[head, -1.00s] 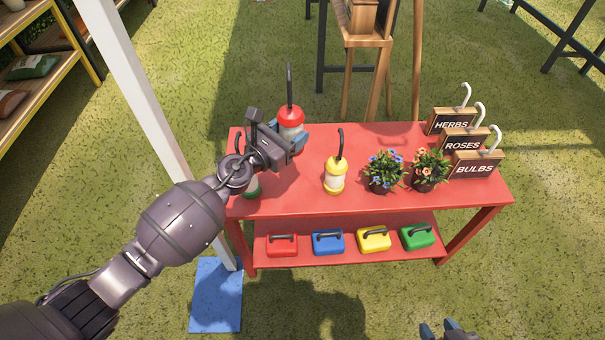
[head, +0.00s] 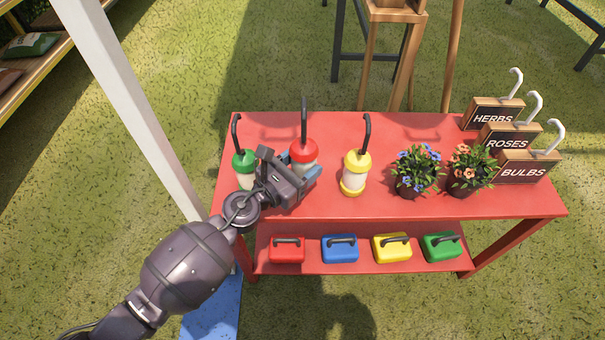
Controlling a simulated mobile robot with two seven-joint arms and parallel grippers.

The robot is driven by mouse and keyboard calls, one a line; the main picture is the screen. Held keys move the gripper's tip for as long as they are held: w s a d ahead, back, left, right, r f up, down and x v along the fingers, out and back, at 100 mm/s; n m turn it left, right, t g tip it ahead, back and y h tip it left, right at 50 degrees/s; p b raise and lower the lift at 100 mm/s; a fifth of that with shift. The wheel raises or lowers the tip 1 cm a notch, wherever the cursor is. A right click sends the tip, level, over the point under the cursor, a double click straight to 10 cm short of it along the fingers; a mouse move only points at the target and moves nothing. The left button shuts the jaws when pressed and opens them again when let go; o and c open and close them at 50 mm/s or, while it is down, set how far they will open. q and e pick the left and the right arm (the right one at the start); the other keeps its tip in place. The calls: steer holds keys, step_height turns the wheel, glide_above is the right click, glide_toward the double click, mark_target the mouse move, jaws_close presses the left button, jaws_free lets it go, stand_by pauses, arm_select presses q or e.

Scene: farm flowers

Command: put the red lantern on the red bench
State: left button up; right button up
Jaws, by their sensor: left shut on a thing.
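The red lantern (head: 303,151) has a red cap, a pale body and a tall dark hook handle. My left gripper (head: 303,170) is shut on its body, and the fingers hide its lower part. The lantern is upright over the top of the red bench (head: 330,205), between the green lantern (head: 245,163) and the yellow lantern (head: 355,172). I cannot tell whether its base touches the bench top. My right gripper is not in view.
Two potted flowers, blue (head: 416,170) and orange (head: 468,168), stand right of the yellow lantern. Signs reading HERBS (head: 492,115), ROSES (head: 508,138) and BULBS (head: 523,170) stand at the right end. Coloured boxes line the lower shelf. A white post (head: 130,110) rises at the left.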

arm_select(q)
step_height(320, 180, down, 4)
steer(key=shift+s+r+b, duration=0.15)
steer(key=shift+r+b, duration=0.1)
steer(key=shift+b, duration=0.55)
steer(key=shift+f+b, duration=0.3)
steer(key=shift+f, duration=0.05)
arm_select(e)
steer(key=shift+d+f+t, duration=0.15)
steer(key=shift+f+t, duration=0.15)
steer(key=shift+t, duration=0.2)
arm_select(q)
steer(key=shift+r, duration=0.2)
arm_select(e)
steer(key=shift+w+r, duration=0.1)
arm_select(q)
steer(key=shift+f, duration=0.35)
steer(key=o, duration=1.1)
